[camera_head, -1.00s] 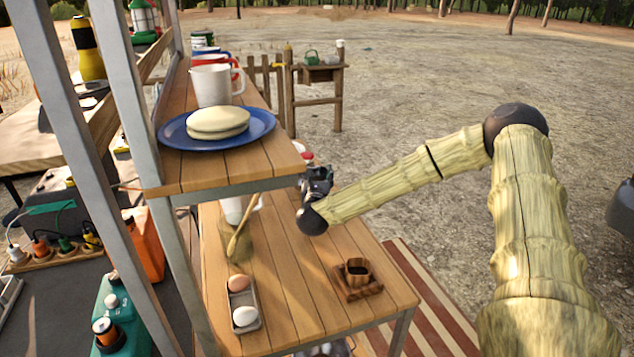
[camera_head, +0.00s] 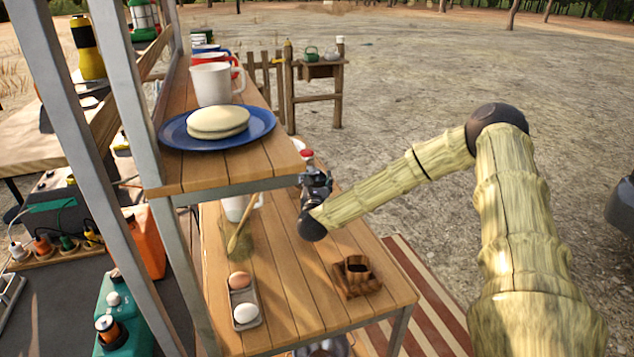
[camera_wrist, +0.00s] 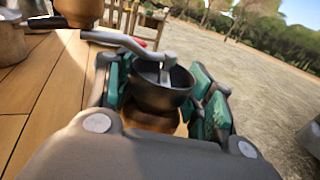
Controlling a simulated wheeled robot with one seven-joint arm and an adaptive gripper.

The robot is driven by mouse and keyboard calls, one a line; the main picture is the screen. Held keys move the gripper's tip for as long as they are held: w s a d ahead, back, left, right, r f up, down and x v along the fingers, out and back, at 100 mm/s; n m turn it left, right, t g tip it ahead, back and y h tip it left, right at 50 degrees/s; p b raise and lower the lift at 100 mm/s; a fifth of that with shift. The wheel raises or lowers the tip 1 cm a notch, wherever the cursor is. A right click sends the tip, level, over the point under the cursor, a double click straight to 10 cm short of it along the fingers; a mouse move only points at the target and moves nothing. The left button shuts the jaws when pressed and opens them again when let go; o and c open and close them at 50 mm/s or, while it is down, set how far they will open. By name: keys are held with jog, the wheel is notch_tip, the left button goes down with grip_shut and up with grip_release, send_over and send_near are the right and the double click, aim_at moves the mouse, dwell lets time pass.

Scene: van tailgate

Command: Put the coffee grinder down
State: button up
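The coffee grinder (camera_wrist: 163,93) shows in the wrist view with a dark metal bowl, a pale crank arm and a brown wooden body below. The crank reaches left to a brown knob (camera_wrist: 80,8). My gripper (camera_wrist: 165,100) has its teal pads on either side of the bowl and looks shut on it. In the head view my gripper (camera_head: 316,184) is at the right edge of the shelving, near the upper shelf's front corner and over the lower shelf (camera_head: 290,290). The grinder is mostly hidden there, and its underside does not show.
The lower shelf bears a small brown wooden holder (camera_head: 357,278), an egg tray (camera_head: 244,300) and a brush-like wooden tool (camera_head: 242,228). The upper shelf (camera_head: 215,170) holds a blue plate (camera_head: 173,132) and mugs (camera_head: 215,83). Bare boards lie between the eggs and holder.

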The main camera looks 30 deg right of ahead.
jog(key=shift+o, duration=1.4)
jog(key=shift+r, duration=0.2)
jog(key=shift+s+a+f, duration=0.15)
jog(key=shift+s, duration=0.15)
jog(key=b+v, duration=0.2)
jog(key=v, duration=0.9)
jog(key=shift+s+a, duration=0.15)
